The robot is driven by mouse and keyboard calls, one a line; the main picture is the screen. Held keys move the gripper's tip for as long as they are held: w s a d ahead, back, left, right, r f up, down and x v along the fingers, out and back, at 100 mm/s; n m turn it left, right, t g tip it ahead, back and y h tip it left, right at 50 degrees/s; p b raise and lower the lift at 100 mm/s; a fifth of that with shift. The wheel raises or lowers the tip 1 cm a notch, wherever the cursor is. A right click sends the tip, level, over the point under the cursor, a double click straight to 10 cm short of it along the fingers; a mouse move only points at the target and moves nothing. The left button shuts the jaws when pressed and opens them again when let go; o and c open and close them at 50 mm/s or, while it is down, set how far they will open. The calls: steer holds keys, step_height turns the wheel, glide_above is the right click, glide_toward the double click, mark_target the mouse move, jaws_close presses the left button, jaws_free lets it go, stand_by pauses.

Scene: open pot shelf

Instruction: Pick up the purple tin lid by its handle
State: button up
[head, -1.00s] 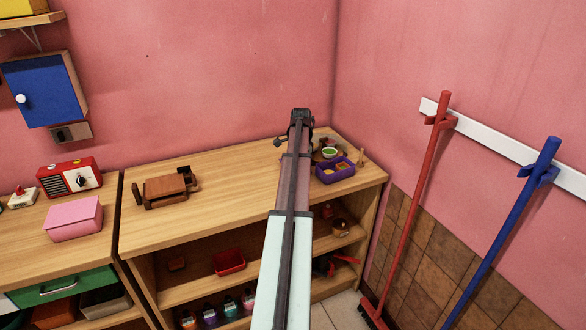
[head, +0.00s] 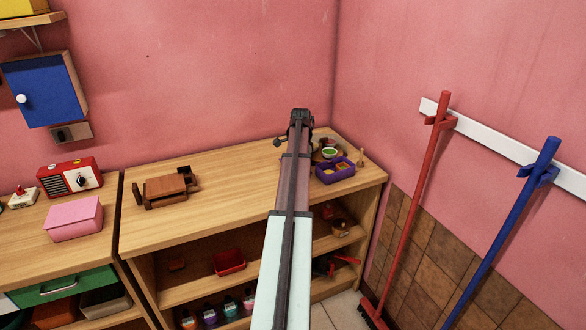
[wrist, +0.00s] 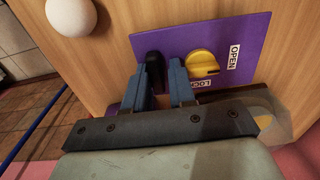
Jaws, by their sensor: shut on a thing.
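The purple tin lid (wrist: 215,45) shows in the wrist view as a flat purple plate with OPEN and LOCK labels and a yellow knob (wrist: 203,64). Its black handle (wrist: 154,68) stands left of the knob. My gripper (wrist: 162,72) has its two blue fingers on either side of the handle and is shut on it. The near part of the lid is hidden by my gripper.
On the shelf top (head: 235,200), a green-filled bowl (head: 330,153) and a wooden peg (head: 361,157) stand near the purple tin. A brown wooden object (head: 165,188) is at the left. The top's middle is clear. Pink walls meet close behind.

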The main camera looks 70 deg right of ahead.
steer(key=shift+s+a+f+y, duration=0.35)
steer(key=shift+a+f, duration=0.1)
steer(key=shift+f, duration=0.3)
steer(key=shift+w+d+r, duration=0.1)
steer(key=shift+d+r, duration=0.05)
steer(key=shift+r, duration=0.65)
steer(key=shift+w+d+r, duration=0.1)
steer(key=shift+d+r, duration=0.05)
steer(key=shift+r, duration=0.6)
jaws_close()
steer(key=shift+r, duration=0.1)
